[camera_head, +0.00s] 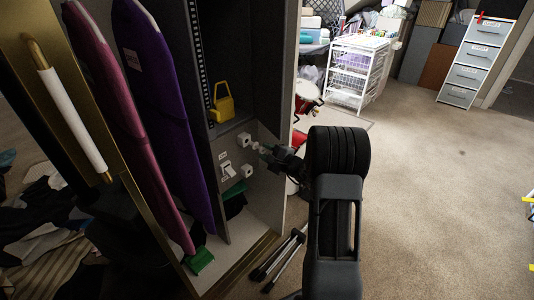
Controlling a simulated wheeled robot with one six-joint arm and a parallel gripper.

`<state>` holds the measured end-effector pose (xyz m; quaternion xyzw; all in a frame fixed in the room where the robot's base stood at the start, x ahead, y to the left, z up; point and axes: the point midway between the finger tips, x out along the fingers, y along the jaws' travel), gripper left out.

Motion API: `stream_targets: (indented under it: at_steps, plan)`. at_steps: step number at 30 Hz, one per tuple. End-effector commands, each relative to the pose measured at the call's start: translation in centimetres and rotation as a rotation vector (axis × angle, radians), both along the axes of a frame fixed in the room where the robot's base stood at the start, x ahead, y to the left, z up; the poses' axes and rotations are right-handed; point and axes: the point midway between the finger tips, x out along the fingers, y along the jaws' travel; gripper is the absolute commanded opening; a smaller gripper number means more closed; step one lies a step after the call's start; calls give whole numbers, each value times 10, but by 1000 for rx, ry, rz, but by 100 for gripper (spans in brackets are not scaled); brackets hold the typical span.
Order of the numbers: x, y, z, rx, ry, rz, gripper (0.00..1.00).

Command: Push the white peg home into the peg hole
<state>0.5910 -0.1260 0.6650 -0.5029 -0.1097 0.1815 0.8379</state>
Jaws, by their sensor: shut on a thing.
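My gripper (267,151) reaches left from my dark arm into the open cabinet. It is shut on the small white peg (257,146), whose pale end shows just left of the fingers. A white block (243,139), which looks like the one with the peg hole, is fixed to the grey panel just left of the peg. The peg points toward this block; a small gap seems to lie between them. The hole itself is too small to make out, and the fingers hide part of the peg.
The panel also bears a white switch (228,171) and a second white block (247,171) below. A yellow padlock-shaped thing (222,103) sits on the shelf above. Purple (165,110) and maroon (125,120) covered boards stand left. Carpet (430,170) is open at right.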

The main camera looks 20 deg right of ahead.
Motion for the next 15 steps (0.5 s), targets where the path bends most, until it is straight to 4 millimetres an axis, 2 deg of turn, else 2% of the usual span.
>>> stream_targets:
  at_steps: [15]
  plan:
    - [5, 2, 0, -1, -1, 1, 5]
